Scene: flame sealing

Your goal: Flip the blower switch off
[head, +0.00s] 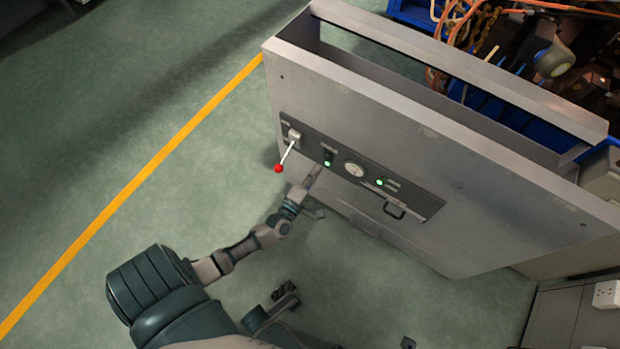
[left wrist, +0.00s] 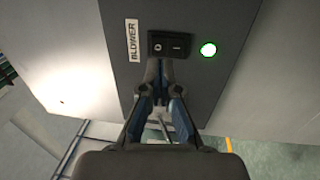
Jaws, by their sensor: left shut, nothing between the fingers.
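The blower switch (left wrist: 171,44) is a black rocker marked with a circle and a line, beside a BLOWER label (left wrist: 132,40) and a lit green lamp (left wrist: 208,48). In the head view it appears as a small dark switch (head: 328,154) on the dark control panel (head: 419,203), with its green lamp just below. My left gripper (head: 317,171) is shut and empty, its tips close to the switch. In the left wrist view the fingertips (left wrist: 161,64) meet just below the rocker; whether they touch it I cannot tell.
A lever with a red knob (head: 279,168) sticks out left of the switch. Blue bins (head: 412,14) stand behind the metal cabinet (head: 345,97). The green floor at left is clear.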

